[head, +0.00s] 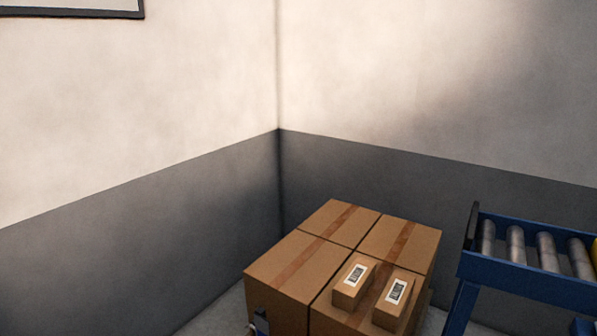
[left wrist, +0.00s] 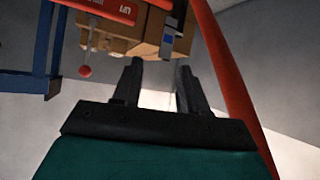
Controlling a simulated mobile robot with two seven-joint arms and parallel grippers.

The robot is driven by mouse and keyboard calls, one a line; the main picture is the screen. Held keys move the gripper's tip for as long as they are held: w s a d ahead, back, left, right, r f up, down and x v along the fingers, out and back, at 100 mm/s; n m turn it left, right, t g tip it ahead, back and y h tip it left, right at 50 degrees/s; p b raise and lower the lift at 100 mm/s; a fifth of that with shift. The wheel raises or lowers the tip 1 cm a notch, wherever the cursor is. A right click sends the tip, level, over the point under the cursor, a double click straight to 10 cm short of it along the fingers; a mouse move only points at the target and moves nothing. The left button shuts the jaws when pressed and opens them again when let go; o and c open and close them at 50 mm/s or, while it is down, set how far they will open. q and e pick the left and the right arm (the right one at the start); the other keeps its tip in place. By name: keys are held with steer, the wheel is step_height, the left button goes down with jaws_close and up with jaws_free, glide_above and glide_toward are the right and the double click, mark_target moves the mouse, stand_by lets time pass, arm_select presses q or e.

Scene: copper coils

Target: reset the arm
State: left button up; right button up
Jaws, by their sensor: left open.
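My left gripper (left wrist: 160,68) shows in the left wrist view, with its two dark fingers apart and nothing between them. Cardboard boxes (left wrist: 130,40) appear beyond the fingertips, apart from them. No gripper can be made out in the head view. My right gripper is in neither view.
In the head view, large taped cardboard boxes (head: 290,268) stand in the room's corner. Two small labelled boxes (head: 353,283) (head: 395,297) lie on top. A blue roller conveyor (head: 520,275) stands at the right. A red bar (left wrist: 232,85) passes beside my left gripper in the wrist view.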

arm_select(q)
steer(key=s+a+r+y+p, duration=0.1)
steer(key=a+r+p, duration=0.2)
steer(key=r+p, duration=0.5)
steer(key=shift+s+a+p, duration=0.15)
steer(key=shift+s+p, duration=0.05)
steer(key=shift+p, duration=0.95)
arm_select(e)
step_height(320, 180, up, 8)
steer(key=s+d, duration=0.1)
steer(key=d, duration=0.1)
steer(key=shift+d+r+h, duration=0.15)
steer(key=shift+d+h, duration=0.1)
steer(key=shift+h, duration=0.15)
